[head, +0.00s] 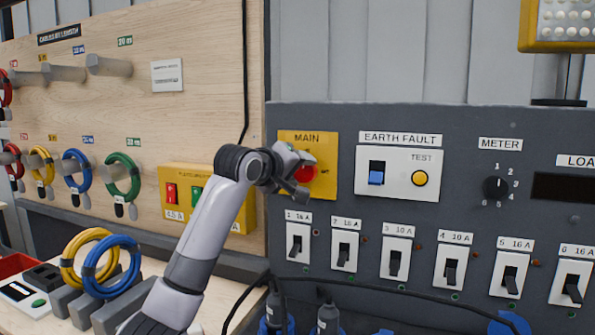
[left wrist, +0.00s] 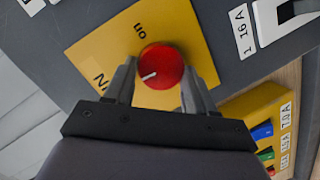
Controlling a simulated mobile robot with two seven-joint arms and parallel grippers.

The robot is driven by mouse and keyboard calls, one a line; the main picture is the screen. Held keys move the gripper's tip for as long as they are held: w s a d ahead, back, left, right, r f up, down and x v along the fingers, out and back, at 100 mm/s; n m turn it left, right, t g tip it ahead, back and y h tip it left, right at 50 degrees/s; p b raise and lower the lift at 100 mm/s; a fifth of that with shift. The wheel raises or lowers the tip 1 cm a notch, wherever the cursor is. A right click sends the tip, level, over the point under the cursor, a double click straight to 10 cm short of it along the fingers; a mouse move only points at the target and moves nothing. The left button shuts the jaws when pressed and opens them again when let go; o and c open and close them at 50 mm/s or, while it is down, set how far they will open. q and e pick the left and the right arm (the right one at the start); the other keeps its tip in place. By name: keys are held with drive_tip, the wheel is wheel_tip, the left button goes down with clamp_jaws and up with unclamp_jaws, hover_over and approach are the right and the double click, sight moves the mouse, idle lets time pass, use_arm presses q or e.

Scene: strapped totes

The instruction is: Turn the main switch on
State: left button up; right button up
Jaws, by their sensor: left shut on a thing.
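The main switch is a round red knob (head: 307,173) on a yellow plate (head: 325,150) marked MAIN, at the left of the dark panel. My left gripper (head: 297,174) is at the knob and partly hides it in the head view. In the left wrist view the knob (left wrist: 164,62) sits between the two fingers of my left gripper (left wrist: 160,80), which are shut on it. The white mark on the knob points lower left there, toward the MAIN lettering. The word "on" (left wrist: 140,30) stands apart from the mark. My right gripper is out of view.
Below is a row of breaker switches (head: 298,243). The earth fault unit (head: 398,188) is to the right, then a meter dial (head: 495,188). A yellow box (head: 173,212) with coloured switches is at the left. A black cable (head: 400,291) crosses the lower front.

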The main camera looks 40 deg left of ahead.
use_arm(q)
drive_tip(key=m, duration=0.1)
drive_tip(key=m+y, duration=0.1)
drive_tip(key=m, duration=0.1)
drive_tip(key=shift+d+r+g+y, duration=0.1)
drive_tip(key=shift+d+g+y, duration=0.05)
drive_tip(key=shift+g+y, duration=0.2)
drive_tip(key=m, duration=0.2)
drive_tip(key=m+y, duration=0.1)
drive_tip(key=shift+w+d+m+g, duration=0.1)
drive_tip(key=shift+d+m+g, duration=0.15)
drive_tip(key=shift+m, duration=0.15)
drive_tip(key=m+y, duration=0.2)
drive_tip(key=m, duration=0.1)
drive_tip(key=shift+d, duration=0.1)
drive_tip(key=shift+d+m+y, duration=0.15)
drive_tip(key=shift+m+y, duration=0.5)
drive_tip(key=shift+m, duration=0.95)
drive_tip(key=o, duration=1)
